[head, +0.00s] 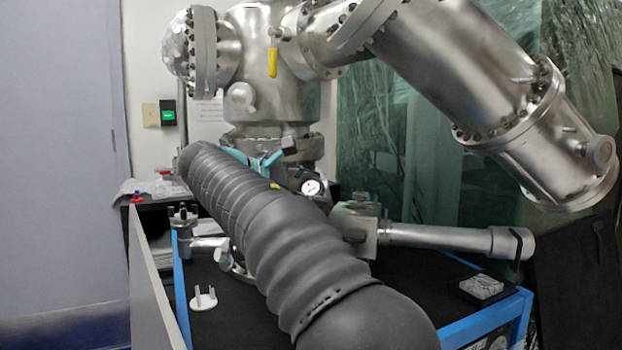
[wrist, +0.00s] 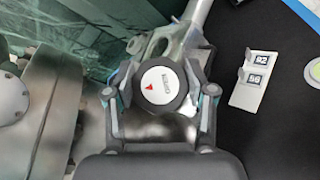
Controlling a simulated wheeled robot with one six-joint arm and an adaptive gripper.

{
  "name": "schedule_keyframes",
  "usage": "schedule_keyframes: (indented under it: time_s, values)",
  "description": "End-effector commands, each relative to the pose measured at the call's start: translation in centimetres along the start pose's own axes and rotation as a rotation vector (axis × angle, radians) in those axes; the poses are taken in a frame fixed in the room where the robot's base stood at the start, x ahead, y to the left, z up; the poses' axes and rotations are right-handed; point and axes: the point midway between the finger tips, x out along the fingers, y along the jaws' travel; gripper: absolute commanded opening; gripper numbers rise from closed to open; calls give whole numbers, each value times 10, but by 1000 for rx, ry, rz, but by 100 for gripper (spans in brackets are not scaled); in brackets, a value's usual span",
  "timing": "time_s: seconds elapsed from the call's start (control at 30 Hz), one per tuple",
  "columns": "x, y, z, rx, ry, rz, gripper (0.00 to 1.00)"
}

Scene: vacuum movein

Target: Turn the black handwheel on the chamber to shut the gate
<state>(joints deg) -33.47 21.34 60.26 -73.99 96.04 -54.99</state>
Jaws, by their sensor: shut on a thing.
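The black handwheel (wrist: 148,98) has a round white face with a red mark and small lettering. It sits in the middle of the wrist view, in front of a metal yoke. My gripper (wrist: 160,92) is shut on the handwheel, with one finger on each side of its rim. In the head view, teal parts of my gripper (head: 262,160) show behind my dark arm, at the foot of the steel chamber (head: 275,75). The gate itself is not visible.
A white bracket (head: 203,300) stands on the black tabletop and shows in the wrist view as a labelled plate (wrist: 253,82). A metal tube (head: 440,238) runs right over the table. A flange (wrist: 60,105) stands close left of my gripper. A yellow-handled lever (head: 272,62) hangs above.

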Motion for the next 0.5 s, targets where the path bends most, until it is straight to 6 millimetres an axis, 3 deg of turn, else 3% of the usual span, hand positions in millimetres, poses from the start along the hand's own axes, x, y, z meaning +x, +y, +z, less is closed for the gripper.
schedule_keyframes:
  time_s: [0.5]
  values:
    - [1,-2,-2,241,-1,-248,20]
